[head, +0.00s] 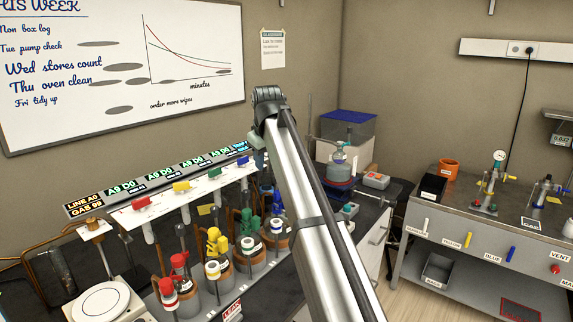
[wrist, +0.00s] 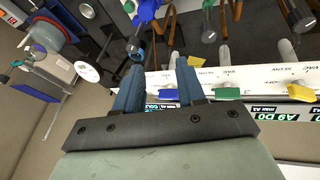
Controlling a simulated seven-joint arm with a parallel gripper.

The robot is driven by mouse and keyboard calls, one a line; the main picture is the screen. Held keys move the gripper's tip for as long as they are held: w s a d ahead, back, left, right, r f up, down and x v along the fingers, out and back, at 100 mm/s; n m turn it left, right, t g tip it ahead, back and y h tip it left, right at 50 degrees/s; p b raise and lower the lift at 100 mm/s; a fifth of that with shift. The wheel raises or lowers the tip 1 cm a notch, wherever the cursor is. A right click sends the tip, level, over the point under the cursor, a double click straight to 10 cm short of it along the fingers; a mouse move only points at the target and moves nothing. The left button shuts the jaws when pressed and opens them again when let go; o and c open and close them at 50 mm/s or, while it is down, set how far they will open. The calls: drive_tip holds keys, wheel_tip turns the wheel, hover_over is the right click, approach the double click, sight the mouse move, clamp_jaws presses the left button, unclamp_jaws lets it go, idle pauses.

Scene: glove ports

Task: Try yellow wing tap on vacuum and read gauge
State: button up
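The yellow wing tap (head: 181,186) sits on a white bar (head: 160,212), between a red tap (head: 140,203) and a green tap (head: 214,173). It also shows at the right in the wrist view (wrist: 295,88). My gripper (wrist: 160,78) is open, with two blue fingers apart and the blue tap (wrist: 168,93) showing between them, beyond the green tap from the yellow one. I cannot tell whether they touch it. In the head view my arm hides the fingers. A round dial gauge (head: 499,156) stands on the right bench. Lit readouts (head: 155,183) run behind the bar.
Several flasks with coloured fittings (head: 213,242) stand below the bar. A hotplate (head: 101,301) is at the lower left. A flask apparatus (head: 343,165) stands right of my arm. An orange pot (head: 449,169) is on the right bench. Floor separates the benches.

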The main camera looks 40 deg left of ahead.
drive_tip(key=w+d+f, duration=0.2)
drive_tip(key=w+d, duration=0.2)
drive_tip(key=shift+w+f+m+h, duration=0.15)
drive_tip(key=shift+w+m+h, duration=0.15)
drive_tip(key=shift+m, duration=0.1)
